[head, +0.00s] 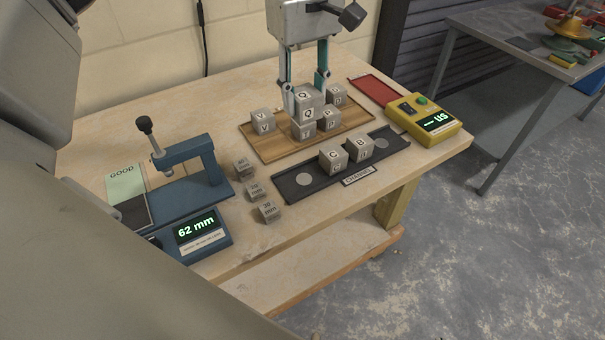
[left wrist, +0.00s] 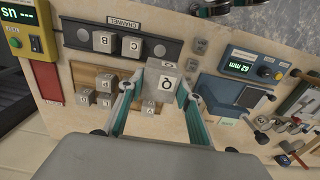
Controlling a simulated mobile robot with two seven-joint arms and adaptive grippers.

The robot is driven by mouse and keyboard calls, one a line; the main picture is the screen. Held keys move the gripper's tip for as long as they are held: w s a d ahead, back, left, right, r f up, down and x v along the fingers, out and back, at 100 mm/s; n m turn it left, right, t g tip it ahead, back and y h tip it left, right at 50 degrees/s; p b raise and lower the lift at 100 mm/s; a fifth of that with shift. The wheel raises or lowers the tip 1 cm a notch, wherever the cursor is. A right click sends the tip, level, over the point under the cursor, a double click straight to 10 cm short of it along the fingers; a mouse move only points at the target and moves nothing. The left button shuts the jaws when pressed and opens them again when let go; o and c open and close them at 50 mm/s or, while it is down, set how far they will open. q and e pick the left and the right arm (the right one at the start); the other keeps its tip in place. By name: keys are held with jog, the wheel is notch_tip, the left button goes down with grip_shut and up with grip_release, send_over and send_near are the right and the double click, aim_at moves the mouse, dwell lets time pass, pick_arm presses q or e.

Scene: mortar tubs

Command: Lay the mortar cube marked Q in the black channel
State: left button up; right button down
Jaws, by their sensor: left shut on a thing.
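The grey mortar cube marked Q (head: 308,112) is in my left gripper (head: 307,88), whose teal fingers are shut on its sides. It is above the wooden board, just over other cubes; I cannot tell the gap below it. In the left wrist view the Q cube (left wrist: 165,83) sits between the fingertips (left wrist: 160,88). The black channel (head: 290,190) lies in front of the board, holding cubes C (head: 333,155) and B (head: 360,148) mid-length, with a pale disc bare at each end. A teal-and-dark part (left wrist: 215,8), apparently my right gripper, is cut off in the left wrist view.
The wooden board (head: 270,150) carries several cubes, including V (head: 263,121). Small cubes (head: 256,191) stand left of the channel, beside a blue gauge (head: 200,232) reading 62 mm. A yellow tester (head: 432,119) and red tray (head: 372,90) stand right.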

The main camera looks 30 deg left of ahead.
pick_arm(q)
jog(key=shift+w+f+b, duration=0.1)
jog(key=shift+f+b, duration=0.6)
jog(key=shift+f, duration=8.45)
jog(key=shift+f, duration=0.1)
jog(key=shift+f, duration=0.15)
jog(key=o, duration=1)
jog(key=shift+o, duration=0.2)
